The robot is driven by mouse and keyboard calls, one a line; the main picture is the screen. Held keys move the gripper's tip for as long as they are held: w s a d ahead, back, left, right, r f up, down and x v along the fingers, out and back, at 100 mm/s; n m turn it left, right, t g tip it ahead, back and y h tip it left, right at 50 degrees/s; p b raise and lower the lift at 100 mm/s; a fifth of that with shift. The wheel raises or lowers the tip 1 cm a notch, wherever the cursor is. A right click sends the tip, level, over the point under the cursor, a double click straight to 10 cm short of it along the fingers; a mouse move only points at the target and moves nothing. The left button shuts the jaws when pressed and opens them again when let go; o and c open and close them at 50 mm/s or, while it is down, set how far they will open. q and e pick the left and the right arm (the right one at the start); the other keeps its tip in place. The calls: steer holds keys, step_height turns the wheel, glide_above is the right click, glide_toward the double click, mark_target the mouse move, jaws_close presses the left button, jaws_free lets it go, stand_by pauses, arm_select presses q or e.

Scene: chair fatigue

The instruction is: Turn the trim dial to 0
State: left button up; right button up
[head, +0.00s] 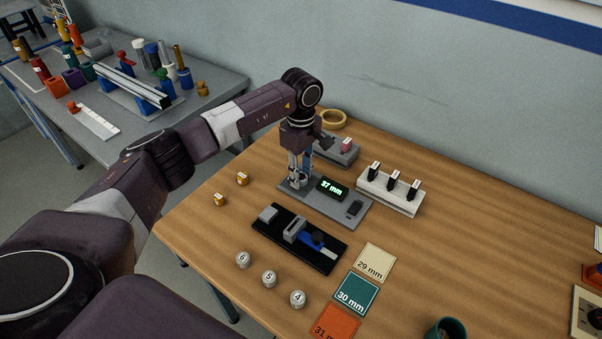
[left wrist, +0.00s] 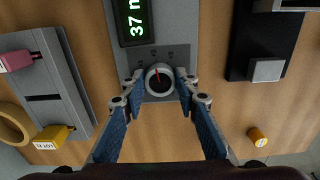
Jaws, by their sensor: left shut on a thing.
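The trim dial (left wrist: 159,84) is a round dark-and-silver knob on the grey gauge base (head: 346,209), beside a display (head: 332,188) reading 37 mm. In the left wrist view its red pointer points up and slightly left, towards the display side. Small marks ring the dial, but I cannot read them. My left gripper (head: 298,179) comes down over the dial, and its two blue-padded fingers are shut on the knob's sides. In the head view the fingers partly hide the dial. My right gripper is not in view.
A black fixture with a blue slide (head: 273,237) stands just in front. A white block with black switches (head: 390,197) is to the right; a grey holder with a pink plug (head: 346,146) is behind. Numbered knobs and coloured mm cards lie towards the front. The right tabletop is mostly clear.

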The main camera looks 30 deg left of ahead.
arm_select(q)
steer(key=shift+n, duration=0.3)
steer(key=n+b, duration=0.1)
steer(key=n, duration=0.2)
steer(key=shift+w+n, duration=0.1)
steer(key=shift+n, duration=0.3)
steer(key=n, duration=0.3)
steer(key=shift+n, duration=0.3)
steer(key=n, duration=0.4)
steer(key=shift+a+r, duration=0.1)
steer(key=shift+w+n, duration=0.1)
steer(key=shift+n, duration=1.7)
steer(key=o, duration=1.1)
steer(key=shift+o, duration=0.2)
